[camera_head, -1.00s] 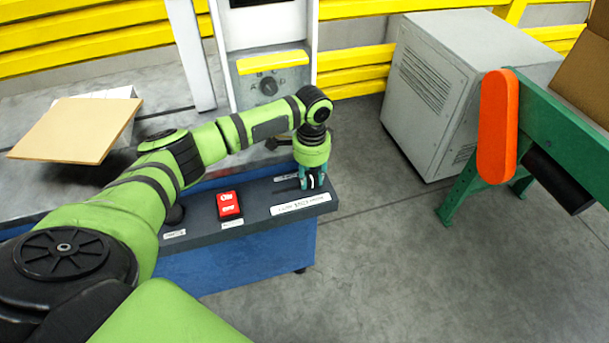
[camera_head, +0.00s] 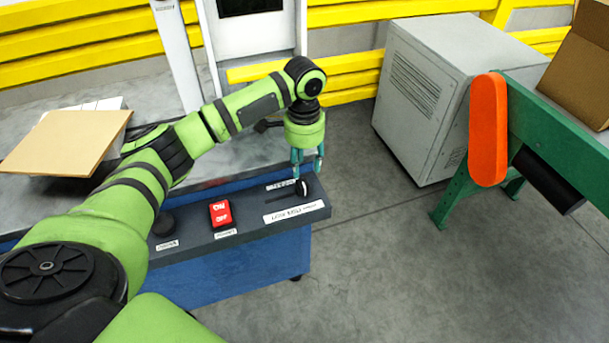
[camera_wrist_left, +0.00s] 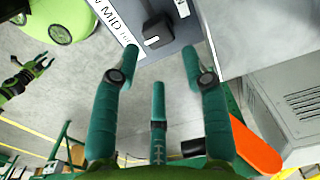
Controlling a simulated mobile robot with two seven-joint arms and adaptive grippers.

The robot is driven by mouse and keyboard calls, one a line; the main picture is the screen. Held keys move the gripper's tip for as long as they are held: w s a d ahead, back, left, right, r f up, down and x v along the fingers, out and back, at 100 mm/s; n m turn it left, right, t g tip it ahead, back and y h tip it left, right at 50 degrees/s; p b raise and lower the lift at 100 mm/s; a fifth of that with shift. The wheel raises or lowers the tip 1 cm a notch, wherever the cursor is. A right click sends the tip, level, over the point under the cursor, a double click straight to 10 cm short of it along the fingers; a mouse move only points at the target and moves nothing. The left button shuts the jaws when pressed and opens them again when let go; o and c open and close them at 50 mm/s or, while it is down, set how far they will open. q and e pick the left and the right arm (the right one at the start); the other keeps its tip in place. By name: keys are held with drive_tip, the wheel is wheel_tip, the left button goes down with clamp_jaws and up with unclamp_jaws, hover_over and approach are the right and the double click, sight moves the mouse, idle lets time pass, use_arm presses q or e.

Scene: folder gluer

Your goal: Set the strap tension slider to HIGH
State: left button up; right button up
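The strap tension slider is a black knob (camera_head: 302,187) with a white mark, at the right end of its slot on the dark control panel (camera_head: 255,215). A white label strip (camera_head: 293,213) lies in front of it. In the left wrist view the knob (camera_wrist_left: 154,36) stands beside the part of the label (camera_wrist_left: 112,22) after MID, where HI can be read. My left gripper (camera_head: 307,172) is just above the knob, pointing down. Its teal fingers are spread and hold nothing; the left wrist view shows them apart (camera_wrist_left: 117,22).
A red ON/OFF switch (camera_head: 221,213) and a dark round knob (camera_head: 163,225) sit left on the same panel. A grey cabinet (camera_head: 425,95) and a green conveyor with an orange guard (camera_head: 488,130) stand right. Floor between is clear.

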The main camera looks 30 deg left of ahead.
sight(304, 182)
use_arm(q)
drive_tip(key=shift+r, duration=2.2)
